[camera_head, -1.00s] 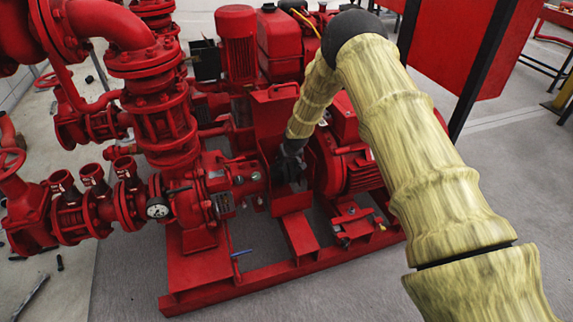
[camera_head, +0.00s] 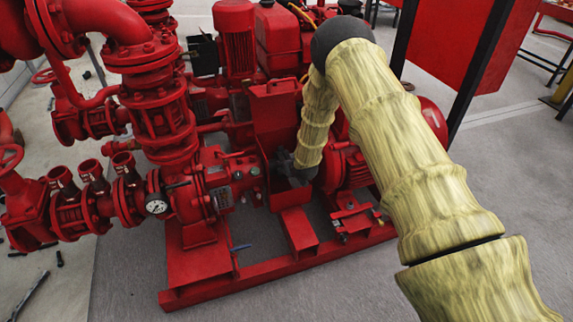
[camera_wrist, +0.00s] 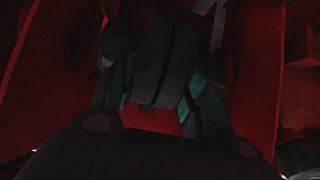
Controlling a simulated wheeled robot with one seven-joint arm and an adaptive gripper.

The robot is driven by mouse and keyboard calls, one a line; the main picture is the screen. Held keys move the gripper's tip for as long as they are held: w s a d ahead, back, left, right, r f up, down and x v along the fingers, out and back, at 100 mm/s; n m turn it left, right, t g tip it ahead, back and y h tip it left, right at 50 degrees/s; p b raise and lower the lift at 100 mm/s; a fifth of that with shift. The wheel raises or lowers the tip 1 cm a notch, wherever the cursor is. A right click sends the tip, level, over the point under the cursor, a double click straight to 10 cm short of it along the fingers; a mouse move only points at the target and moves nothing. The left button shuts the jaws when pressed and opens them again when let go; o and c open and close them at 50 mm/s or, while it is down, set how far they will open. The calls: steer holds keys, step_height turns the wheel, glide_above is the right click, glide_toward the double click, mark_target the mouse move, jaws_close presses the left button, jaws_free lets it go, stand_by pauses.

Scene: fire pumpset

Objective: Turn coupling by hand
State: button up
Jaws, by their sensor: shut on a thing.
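The coupling (camera_wrist: 165,60) is a dark, round, grooved body between red walls in the wrist view. My gripper (camera_wrist: 160,90) has a teal-padded finger on each side of it and is shut on it. In the head view my gripper (camera_head: 290,170) reaches down into the gap between the red pump (camera_head: 205,190) on the left and the red motor (camera_head: 350,165) on the right. There the coupling is hidden behind my gripper and the raised red guard. The wrist view is dark, so fine detail is unclear.
The open red guard (camera_head: 276,115) stands upright just behind my gripper. The red base frame (camera_head: 270,275) runs below. A pressure gauge (camera_head: 156,207) and red pipes (camera_head: 110,30) are at left. A red panel (camera_head: 460,40) stands at right. Grey floor in front is clear.

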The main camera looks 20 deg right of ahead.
steer(key=shift+s+f+t+b, duration=0.25)
steer(key=shift+f+t+b, duration=0.2)
steer(key=shift+t, duration=0.3)
steer(key=shift+s+f+t+b, duration=0.25)
steer(key=shift+f+t, duration=0.2)
steer(key=shift+t, duration=0.3)
steer(key=shift+s+f+t+b, duration=0.1)
steer(key=shift+f+t+b, duration=0.45)
steer(key=shift+t+b, duration=0.55)
steer(key=shift+f+t+b, duration=0.25)
steer(key=shift+t+b, duration=0.15)
steer(key=shift+t, duration=0.25)
steer(key=shift+f+t+b, duration=0.2)
steer(key=shift+t+b, duration=0.2)
steer(key=shift+t, duration=0.25)
steer(key=shift+t+b, duration=0.3)
steer(key=shift+t, duration=0.1)
steer(key=o, duration=1)
steer(key=shift+f, duration=0.1)
